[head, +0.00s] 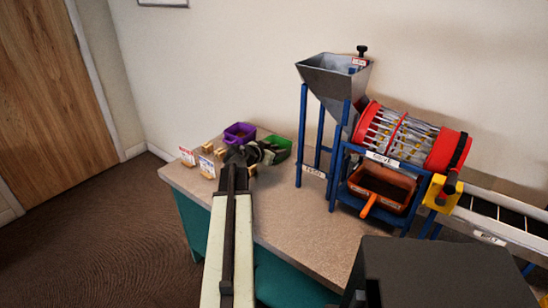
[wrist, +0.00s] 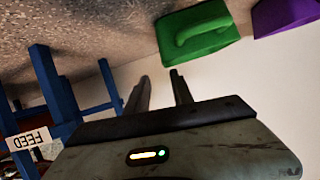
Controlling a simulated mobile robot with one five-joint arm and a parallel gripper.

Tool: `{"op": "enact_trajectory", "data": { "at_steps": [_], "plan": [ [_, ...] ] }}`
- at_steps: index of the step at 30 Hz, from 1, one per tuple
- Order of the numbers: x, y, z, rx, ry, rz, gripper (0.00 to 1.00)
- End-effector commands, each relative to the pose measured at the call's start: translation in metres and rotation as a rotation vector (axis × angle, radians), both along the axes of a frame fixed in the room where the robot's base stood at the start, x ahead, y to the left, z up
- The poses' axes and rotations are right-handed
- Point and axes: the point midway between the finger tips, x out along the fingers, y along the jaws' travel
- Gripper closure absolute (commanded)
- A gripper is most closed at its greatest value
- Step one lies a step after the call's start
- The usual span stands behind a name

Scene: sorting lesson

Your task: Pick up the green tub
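The green tub (head: 282,146) stands on the table near the wall, partly hidden behind my gripper (head: 264,153) in the head view. In the wrist view, which is turned upside down, the green tub (wrist: 205,42) shows its side with a loop handle. My gripper (wrist: 159,76) has its two fingers apart with nothing between them. The green tub lies beyond the fingertips and to the right of them in that view. I see no contact between the fingers and the tub.
A purple tub (head: 240,132) stands beside the green one, also in the wrist view (wrist: 286,14). Small signs and wooden blocks (head: 208,147) are at the table's left edge. A blue-framed machine (head: 322,130) with hopper, red drum and orange tray stands on the right.

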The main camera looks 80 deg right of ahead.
Motion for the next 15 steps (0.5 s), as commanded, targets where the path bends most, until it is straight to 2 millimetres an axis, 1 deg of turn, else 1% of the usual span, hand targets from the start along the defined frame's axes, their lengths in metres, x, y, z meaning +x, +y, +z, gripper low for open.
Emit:
{"op": "enact_trajectory", "data": {
  "at_steps": [2, 7, 11, 14, 15],
  "plan": [
    [0.001, -0.003, -0.001, 0.001, 0.000, 0.004, 0.72],
    [-0.008, -0.021, -0.011, 0.001, 0.001, 0.003, 0.72],
    [-0.011, -0.024, -0.010, 0.002, 0.002, 0.001, 0.72],
    [-0.015, -0.032, -0.016, 0.002, 0.001, 0.000, 0.72],
    [-0.018, -0.038, -0.020, 0.002, 0.001, 0.000, 0.72]
  ]
}}
